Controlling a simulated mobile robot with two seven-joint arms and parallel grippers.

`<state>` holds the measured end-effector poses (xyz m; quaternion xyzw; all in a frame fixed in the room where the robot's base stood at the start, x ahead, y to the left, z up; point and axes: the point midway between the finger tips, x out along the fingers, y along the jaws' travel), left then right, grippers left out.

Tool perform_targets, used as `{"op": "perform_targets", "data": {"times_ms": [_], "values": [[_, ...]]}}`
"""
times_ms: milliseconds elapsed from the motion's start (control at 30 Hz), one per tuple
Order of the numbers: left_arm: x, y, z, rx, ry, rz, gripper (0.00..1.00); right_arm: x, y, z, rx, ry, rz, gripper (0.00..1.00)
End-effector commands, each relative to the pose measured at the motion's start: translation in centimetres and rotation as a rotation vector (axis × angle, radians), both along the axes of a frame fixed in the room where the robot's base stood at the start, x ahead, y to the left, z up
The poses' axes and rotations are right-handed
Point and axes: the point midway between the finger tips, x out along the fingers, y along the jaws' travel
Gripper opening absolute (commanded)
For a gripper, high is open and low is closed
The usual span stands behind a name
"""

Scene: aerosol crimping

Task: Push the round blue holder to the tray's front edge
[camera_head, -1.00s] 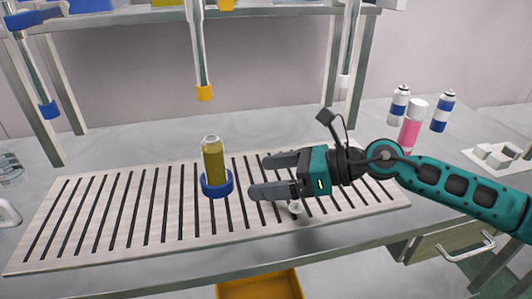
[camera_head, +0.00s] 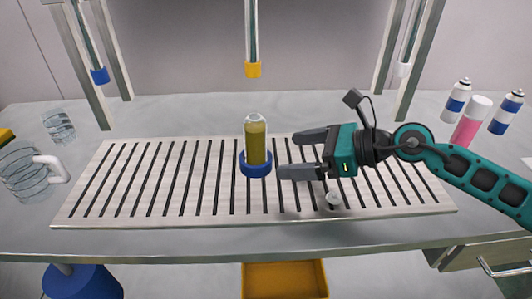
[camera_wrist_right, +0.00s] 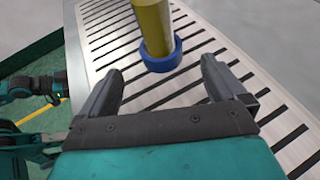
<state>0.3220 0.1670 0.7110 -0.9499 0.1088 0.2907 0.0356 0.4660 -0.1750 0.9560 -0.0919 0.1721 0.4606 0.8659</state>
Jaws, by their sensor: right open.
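The round blue holder (camera_head: 256,167) stands upright near the middle of the slatted tray (camera_head: 110,197), back from its front edge. A glass container (camera_head: 257,141) with yellow-green contents stands in the holder. My right gripper (camera_head: 291,155) is open and empty just right of the holder, its fingers pointing left towards it. In the right wrist view the blue holder (camera_wrist_right: 162,58) lies ahead of the open fingers (camera_wrist_right: 163,82), not between them; the container's top is cut off.
A yellow-tipped rod (camera_head: 252,70) hangs above and behind the holder. Glass jugs (camera_head: 30,170) stand at left, spray cans (camera_head: 471,123) at right. A yellow bin (camera_head: 285,280) is below the front edge.

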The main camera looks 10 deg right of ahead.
Motion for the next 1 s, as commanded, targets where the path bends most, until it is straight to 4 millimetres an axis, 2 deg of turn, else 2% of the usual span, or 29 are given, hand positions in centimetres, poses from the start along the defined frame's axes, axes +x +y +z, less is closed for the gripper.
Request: {"op": "perform_targets", "data": {"times_ms": [300,500,700,1000], "values": [[-0.2,0.4,0.2,0.006,0.0,0.006,0.43,3.1,4.6,-2.1,0.005,0.0,0.0,0.98],[-0.3,0.5,0.0,0.009,0.004,0.007,0.43,4.5,6.6,-3.2,0.003,0.0,-0.001,0.98],[-0.4,0.6,-0.2,0.011,0.009,0.007,0.43,5.0,7.4,-3.7,0.001,0.0,0.0,0.98],[-0.5,0.6,-0.2,0.01,0.01,0.008,0.43,5.0,7.5,-3.7,0.001,0.001,0.0,0.97]]}}
